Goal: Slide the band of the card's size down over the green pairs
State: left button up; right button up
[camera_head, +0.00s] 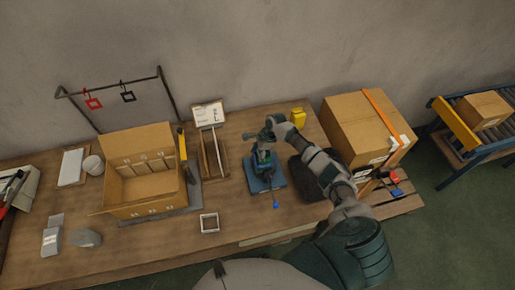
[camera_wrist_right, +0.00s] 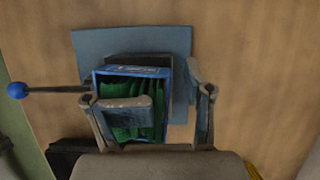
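The green pairs (camera_wrist_right: 118,119) stand packed upright in the wrist view, inside a blue rectangular band (camera_wrist_right: 95,78) with pale lettering on its far side. They are on a blue base plate (camera_wrist_right: 181,44), which also shows in the head view (camera_head: 278,180). My right gripper (camera_wrist_right: 165,95) is open above them, one finger over the near left of the band and the other apart from its right side. How far down the band sits cannot be told. The card (camera_head: 209,114) stands behind a wooden rack (camera_head: 222,160). My left gripper is not in view.
A small square frame (camera_head: 209,222) lies in front.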

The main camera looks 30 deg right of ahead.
jog(key=shift+o, duration=0.6)
jog(key=shift+w+d+f, duration=0.25)
jog(key=shift+d+f, duration=0.25)
jog(key=shift+f, duration=0.1)
jog(key=shift+s+d+r, duration=0.1)
jog(key=shift+s+r, duration=0.05)
jog(key=shift+s, duration=0.1)
jog(key=shift+c, duration=0.6)
jog(key=shift+s+d+r, duration=0.1)
jog(key=shift+s+d, duration=0.05)
jog(key=shift+s, duration=0.05)
jog(key=shift+s+d, duration=0.1)
jog(key=v, duration=1.1)
jog(key=shift+w+r, duration=0.25)
jog(key=shift+r, duration=0.15)
jog(key=shift+a+r, duration=0.2)
jog(key=shift+r, duration=0.05)
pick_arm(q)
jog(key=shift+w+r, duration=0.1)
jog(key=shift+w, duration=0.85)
pick_arm(e)
jog(key=shift+w+a+r, duration=0.1)
jog(key=shift+a, duration=0.2)
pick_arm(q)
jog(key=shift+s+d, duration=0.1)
